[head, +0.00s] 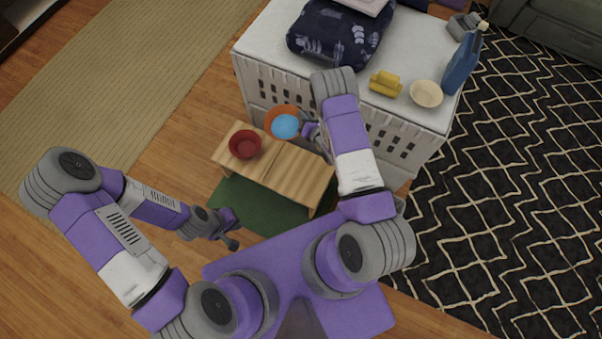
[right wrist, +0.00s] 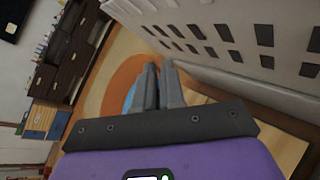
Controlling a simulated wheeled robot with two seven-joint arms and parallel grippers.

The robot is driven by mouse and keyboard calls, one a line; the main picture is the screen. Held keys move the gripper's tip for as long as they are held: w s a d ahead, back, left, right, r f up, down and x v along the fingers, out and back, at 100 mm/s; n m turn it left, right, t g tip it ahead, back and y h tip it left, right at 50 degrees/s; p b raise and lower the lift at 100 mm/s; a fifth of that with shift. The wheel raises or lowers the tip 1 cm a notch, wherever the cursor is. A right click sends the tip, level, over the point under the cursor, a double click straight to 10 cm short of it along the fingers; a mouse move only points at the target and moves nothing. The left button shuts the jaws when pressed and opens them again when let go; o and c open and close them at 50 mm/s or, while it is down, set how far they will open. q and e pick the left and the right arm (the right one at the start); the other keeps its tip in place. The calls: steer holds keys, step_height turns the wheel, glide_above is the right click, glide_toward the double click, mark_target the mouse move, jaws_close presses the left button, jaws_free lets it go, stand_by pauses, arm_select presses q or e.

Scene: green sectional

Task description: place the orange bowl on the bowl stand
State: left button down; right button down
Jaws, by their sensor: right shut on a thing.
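The orange bowl (head: 271,116) is off the far edge of the low wooden stand in the head view, with a round blue piece (head: 285,126) overlapping its inside. My right gripper (head: 306,128) is at the bowl's right side, shut on its rim. In the right wrist view, the fingers (right wrist: 160,85) are close together beside the orange bowl (right wrist: 121,82), and part of the blue shows next to them. A light wooden low stand (head: 292,172) carries a dark red bowl (head: 245,144) on its left part. My left gripper (head: 232,232) is away at the lower left; its finger gap is unclear.
A white slatted crate-like table (head: 420,62) stands close beyond the right gripper, with folded dark cloth (head: 335,36), yellow item (head: 386,84), cream bowl (head: 426,94) and blue bottle (head: 462,65) on top. A green mat (head: 240,208) lies under the stand. Its right part is bare.

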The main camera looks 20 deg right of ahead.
steer(key=s+f+b, duration=0.2)
steer(key=f, duration=0.7)
steer(key=s+d+f+b, duration=0.1)
steer(key=s+f+b, duration=0.1)
steer(key=f, duration=0.7)
steer(key=s+d+f+b, duration=0.1)
steer(key=s+f, duration=0.3)
steer(key=f, duration=0.5)
steer(key=shift+s+d+f+b, duration=0.1)
steer(key=shift+d+f+b, duration=0.15)
steer(key=shift+f+b, duration=0.15)
steer(key=shift+f, duration=0.1)
